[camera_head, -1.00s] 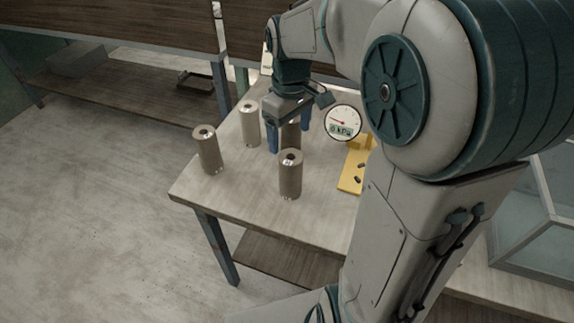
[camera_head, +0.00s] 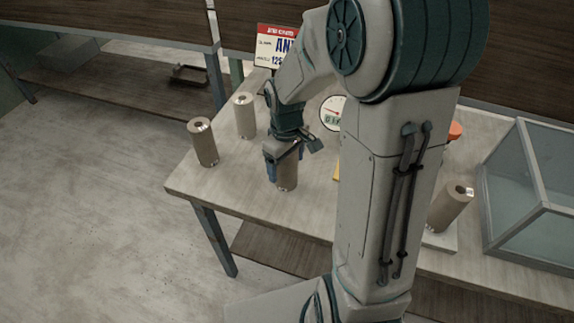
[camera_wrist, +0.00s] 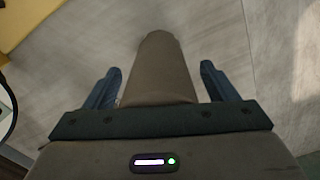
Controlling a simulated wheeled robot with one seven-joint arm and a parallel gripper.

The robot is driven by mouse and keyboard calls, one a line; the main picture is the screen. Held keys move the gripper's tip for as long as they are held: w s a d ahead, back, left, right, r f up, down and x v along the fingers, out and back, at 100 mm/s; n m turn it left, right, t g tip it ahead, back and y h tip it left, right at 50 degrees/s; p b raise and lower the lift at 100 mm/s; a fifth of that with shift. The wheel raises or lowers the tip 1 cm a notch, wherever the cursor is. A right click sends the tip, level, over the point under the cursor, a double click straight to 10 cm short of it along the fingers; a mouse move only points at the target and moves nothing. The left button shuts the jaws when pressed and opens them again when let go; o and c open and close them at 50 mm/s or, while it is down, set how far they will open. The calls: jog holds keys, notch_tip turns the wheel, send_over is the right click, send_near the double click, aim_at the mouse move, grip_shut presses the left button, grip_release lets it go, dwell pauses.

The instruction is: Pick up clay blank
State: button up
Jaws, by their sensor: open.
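A brown clay blank (camera_head: 287,183), a cylinder, stands upright near the front edge of the worktable (camera_head: 230,185). My gripper (camera_head: 285,170) is open at its upper part. In the wrist view the blank (camera_wrist: 158,62) lies between my two blue fingers (camera_wrist: 160,70), with a gap visible on each side. Its end nearest the palm is hidden by my gripper. Two similar cylinders stand to the left on the table, one nearer (camera_head: 203,143) and one farther back (camera_head: 245,116). Another cylinder (camera_head: 450,207) stands at the right, beyond my arm.
A round gauge (camera_head: 332,113) stands behind my gripper, with a yellow fixture mostly hidden by my arm. A glass-sided case (camera_head: 535,195) is at the right. A sign (camera_head: 274,46) stands at the back. The front left tabletop is clear.

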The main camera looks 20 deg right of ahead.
jog(key=c, duration=1.5)
jog(key=shift+r, duration=0.45)
jog(key=r, duration=0.3)
jog(key=shift+s+d+r, duration=0.15)
jog(key=shift+d+r, duration=0.1)
jog(key=shift+r, duration=0.05)
jog(key=s+d+r, duration=0.4)
jog(key=s+d, duration=0.1)
jog(key=s+d+r+b, duration=0.1)
jog(key=s+d+r, duration=0.1)
jog(key=d, duration=0.1)
jog(key=shift+s+d+r, duration=0.15)
jog(key=shift+s+r, duration=0.1)
